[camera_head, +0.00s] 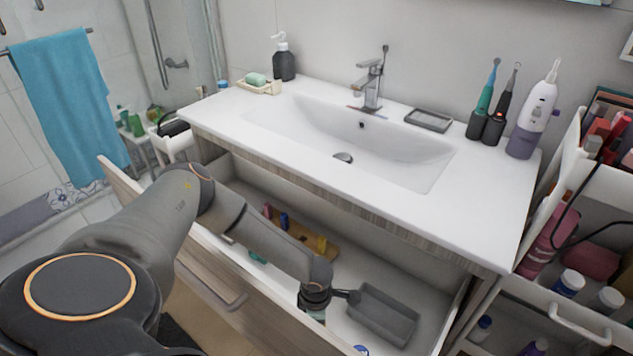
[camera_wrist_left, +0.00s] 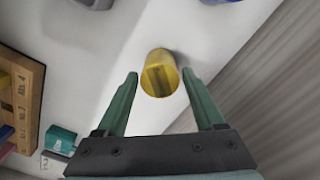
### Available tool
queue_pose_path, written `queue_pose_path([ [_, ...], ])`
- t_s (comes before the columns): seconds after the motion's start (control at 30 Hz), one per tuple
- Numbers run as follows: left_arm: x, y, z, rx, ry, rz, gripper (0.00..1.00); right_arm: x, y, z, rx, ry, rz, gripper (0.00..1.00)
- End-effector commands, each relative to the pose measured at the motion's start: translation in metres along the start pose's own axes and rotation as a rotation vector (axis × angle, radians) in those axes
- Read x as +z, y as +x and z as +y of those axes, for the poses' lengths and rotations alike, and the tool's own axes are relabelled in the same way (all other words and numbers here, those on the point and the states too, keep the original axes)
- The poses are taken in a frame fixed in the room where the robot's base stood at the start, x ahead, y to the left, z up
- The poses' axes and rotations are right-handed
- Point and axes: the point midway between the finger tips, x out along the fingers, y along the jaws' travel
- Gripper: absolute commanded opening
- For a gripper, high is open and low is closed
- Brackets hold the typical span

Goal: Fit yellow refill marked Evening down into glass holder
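My left gripper (camera_wrist_left: 160,78) has its green fingers spread, with nothing clamped between them. A yellow, open-topped cylinder (camera_wrist_left: 160,72) stands on the drawer floor at and just beyond the fingertips, apart from both fingers. I cannot tell whether it is the glass holder, the refill, or one inside the other, and no Evening mark is legible. In the head view my left gripper (camera_head: 315,314) is down in the drawer, its fingers mostly hidden. A yellow piece (camera_head: 322,244) stands at the right end of a wooden rack (camera_head: 300,236). My right gripper is not in view.
The rack also holds red and blue pieces (camera_head: 284,220). A grey bin (camera_head: 383,313) sits right of my gripper. A teal item (camera_wrist_left: 60,138) lies near the rack. The drawer front (camera_head: 215,285) and countertop (camera_head: 300,165) bound the space. Bare drawer floor (camera_wrist_left: 105,60) lies left of the cylinder.

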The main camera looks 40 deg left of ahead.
Motion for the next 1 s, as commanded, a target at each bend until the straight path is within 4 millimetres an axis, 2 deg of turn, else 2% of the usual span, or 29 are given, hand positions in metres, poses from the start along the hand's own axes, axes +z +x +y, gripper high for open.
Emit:
queue_pose_path([
  [0.07, 0.0000, -0.0002, 0.0002, 0.000, 0.000, 0.000, 0.60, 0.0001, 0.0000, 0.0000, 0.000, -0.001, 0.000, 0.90],
  [0.6, 0.0001, -0.0004, 0.0003, 0.000, 0.000, 0.000, 0.00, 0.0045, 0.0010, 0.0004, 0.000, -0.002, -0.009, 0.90],
  [0.87, 0.0002, -0.0015, 0.0004, 0.001, 0.000, -0.001, 0.00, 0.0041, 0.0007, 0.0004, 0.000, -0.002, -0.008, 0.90],
  [1.0, 0.0004, -0.0095, 0.0007, 0.001, -0.001, -0.001, 0.00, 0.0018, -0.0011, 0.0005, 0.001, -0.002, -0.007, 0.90],
])
